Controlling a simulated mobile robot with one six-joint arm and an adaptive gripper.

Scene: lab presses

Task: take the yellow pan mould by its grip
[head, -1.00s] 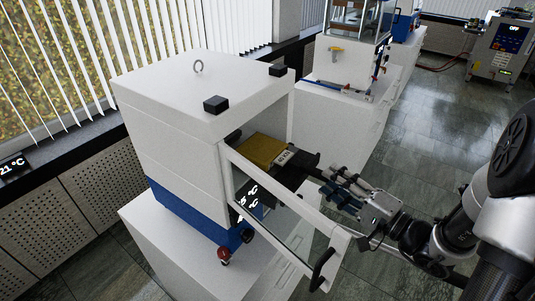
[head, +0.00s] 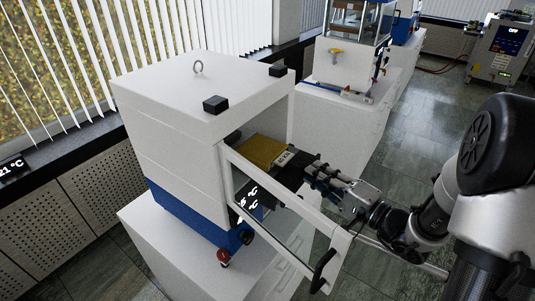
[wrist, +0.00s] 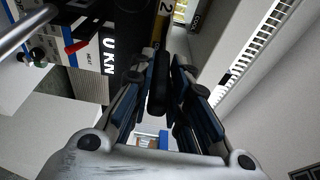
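The yellow pan mould (head: 262,151) sits inside the white press, with its yellow top and a pale label facing up. Its dark grip points out through the open front towards my gripper (head: 316,172). In the wrist view the black grip (wrist: 158,92) lies between the two fingers of my gripper (wrist: 165,66), with a strip of yellow mould (wrist: 159,24) beyond it. The fingers are apart, with a visible gap on the right side of the grip. On the left the gap is narrow, and I cannot tell whether that finger touches.
The white press (head: 200,110) has a blue base and an open framed door (head: 285,215) with a black handle, close below my gripper. A second press (head: 350,55) stands behind on another white plinth.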

